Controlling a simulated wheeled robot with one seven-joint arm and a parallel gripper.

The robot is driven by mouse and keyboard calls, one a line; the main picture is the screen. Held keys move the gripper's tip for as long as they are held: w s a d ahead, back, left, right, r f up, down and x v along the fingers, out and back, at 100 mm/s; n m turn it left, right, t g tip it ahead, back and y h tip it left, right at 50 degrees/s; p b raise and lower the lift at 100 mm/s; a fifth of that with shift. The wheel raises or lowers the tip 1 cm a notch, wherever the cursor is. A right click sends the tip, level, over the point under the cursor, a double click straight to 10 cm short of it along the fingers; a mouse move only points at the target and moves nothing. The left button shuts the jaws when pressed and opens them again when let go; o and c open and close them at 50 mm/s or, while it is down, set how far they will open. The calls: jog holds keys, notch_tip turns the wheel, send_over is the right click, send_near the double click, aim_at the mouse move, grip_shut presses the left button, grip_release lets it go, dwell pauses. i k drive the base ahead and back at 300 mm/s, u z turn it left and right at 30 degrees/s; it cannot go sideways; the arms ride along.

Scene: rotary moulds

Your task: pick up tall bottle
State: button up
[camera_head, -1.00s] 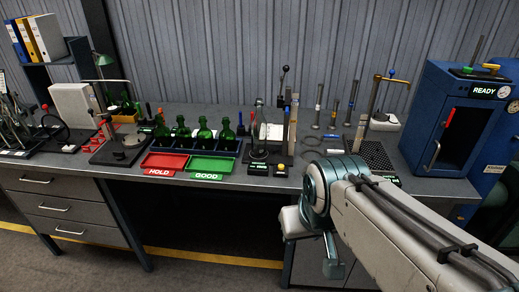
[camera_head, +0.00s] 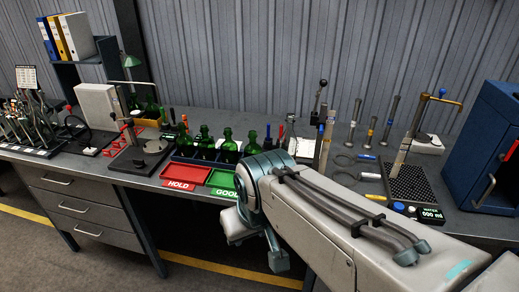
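Several green glass bottles stand upright in a dark blue divided rack on the bench. Among them are a left bottle (camera_head: 184,139), a middle bottle (camera_head: 204,143), a bottle to its right (camera_head: 228,147) and a rightmost bottle (camera_head: 253,144). More green glass (camera_head: 151,106) stands farther back on the left, partly hidden by a stand. I cannot tell which bottle is the tall one. My arm reaches in from the lower right, its teal joint in front of the bench. My gripper does not show in this view.
A red HOLD tray (camera_head: 185,177) and a green GOOD tray (camera_head: 222,181) lie before the rack; my arm partly covers the green one. Upright tools, a scale (camera_head: 431,213) and a blue cabinet (camera_head: 497,150) stand right. A tool rack (camera_head: 30,125) stands left.

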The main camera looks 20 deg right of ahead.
aim_at(288, 142)
jog(key=i, duration=0.65)
jog(key=z, duration=0.7)
jog(key=i, duration=0.5)
jog(key=z, duration=0.55)
